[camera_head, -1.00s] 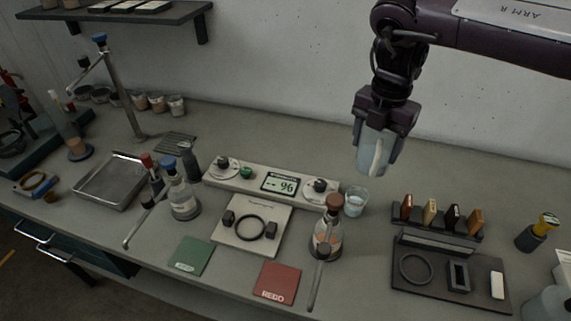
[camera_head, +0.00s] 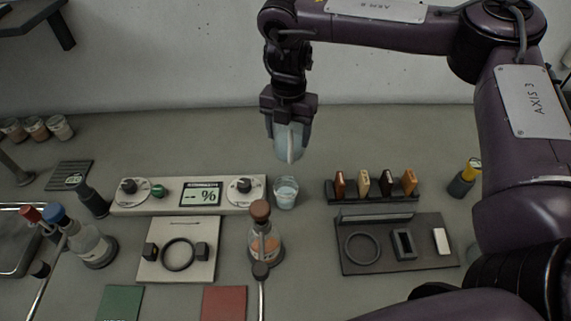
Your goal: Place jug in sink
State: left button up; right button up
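My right gripper (camera_head: 289,122) is shut on a pale blue, see-through jug (camera_head: 289,147) and holds it in the air, above the back of the counter. The fingers lie on both sides of the jug, and its handle faces the camera. The metal sink basin (camera_head: 12,245) shows only in part at the left edge, far to the left of the jug. My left gripper is out of view.
A small glass (camera_head: 286,192) stands below the jug. A control panel (camera_head: 205,195), flasks (camera_head: 95,248) and a brown-stoppered bottle (camera_head: 264,242) stand between jug and sink. A dark tray (camera_head: 385,262) and a block rack (camera_head: 372,192) are to the right.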

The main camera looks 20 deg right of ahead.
notch_tip(320, 180, down, 5)
jog(key=shift+s+f, duration=0.1)
jog(key=shift+f, duration=0.6)
notch_tip(320, 180, down, 3)
jog(key=shift+f+p, duration=0.1)
jog(key=shift+p, duration=0.2)
jog(key=shift+f, duration=0.5)
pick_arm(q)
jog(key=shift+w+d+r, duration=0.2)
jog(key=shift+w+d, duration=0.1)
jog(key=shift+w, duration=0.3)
pick_arm(e)
jog(key=o, duration=1)
jog(key=shift+f, duration=0.1)
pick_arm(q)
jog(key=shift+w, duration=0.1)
pick_arm(e)
jog(key=shift+o, duration=0.2)
